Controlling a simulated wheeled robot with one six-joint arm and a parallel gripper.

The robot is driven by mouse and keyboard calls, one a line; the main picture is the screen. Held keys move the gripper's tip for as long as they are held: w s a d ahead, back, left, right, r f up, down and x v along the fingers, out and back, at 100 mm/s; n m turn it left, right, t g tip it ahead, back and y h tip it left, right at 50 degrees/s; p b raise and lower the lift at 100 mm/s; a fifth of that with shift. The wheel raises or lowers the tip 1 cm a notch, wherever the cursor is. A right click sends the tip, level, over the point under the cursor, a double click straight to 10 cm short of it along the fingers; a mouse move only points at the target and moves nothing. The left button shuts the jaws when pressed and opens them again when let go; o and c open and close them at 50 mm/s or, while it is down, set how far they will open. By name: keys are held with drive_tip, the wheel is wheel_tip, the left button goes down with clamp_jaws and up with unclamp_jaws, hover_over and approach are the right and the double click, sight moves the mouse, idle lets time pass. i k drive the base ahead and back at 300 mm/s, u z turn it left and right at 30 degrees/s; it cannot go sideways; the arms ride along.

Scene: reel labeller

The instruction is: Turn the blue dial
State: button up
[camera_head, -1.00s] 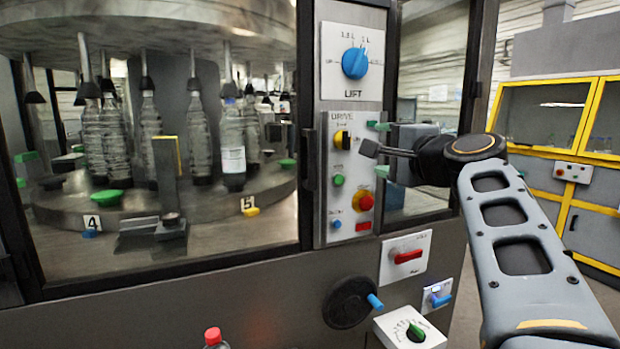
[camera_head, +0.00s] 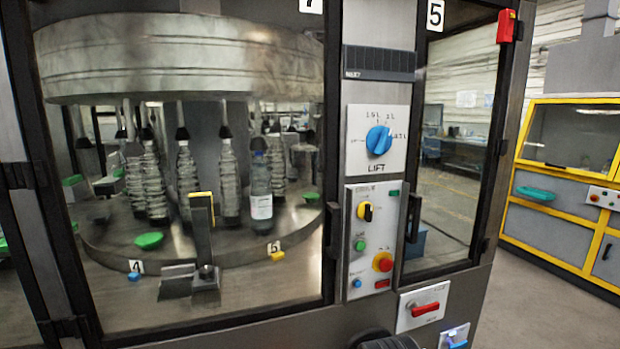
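The blue dial (camera_head: 379,141) is a round knob on the white LIFT plate (camera_head: 376,166), high on the machine's middle post. Printed marks stand around its upper half. Its pointer ridge tilts toward the upper right. Nothing covers the dial.
Below the dial is a control panel (camera_head: 371,240) with a yellow-black switch, a green button and a red-yellow knob. A red handle (camera_head: 425,309) sits lower. A black door handle (camera_head: 413,218) stands right of the panel. Glass at left encloses several bottles (camera_head: 261,190).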

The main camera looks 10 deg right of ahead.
sight(378, 138)
drive_tip(key=z, duration=0.45)
drive_tip(key=k, duration=1)
drive_tip(key=u, duration=0.55)
drive_tip(key=i, duration=1.5)
drive_tip(key=z, duration=0.7)
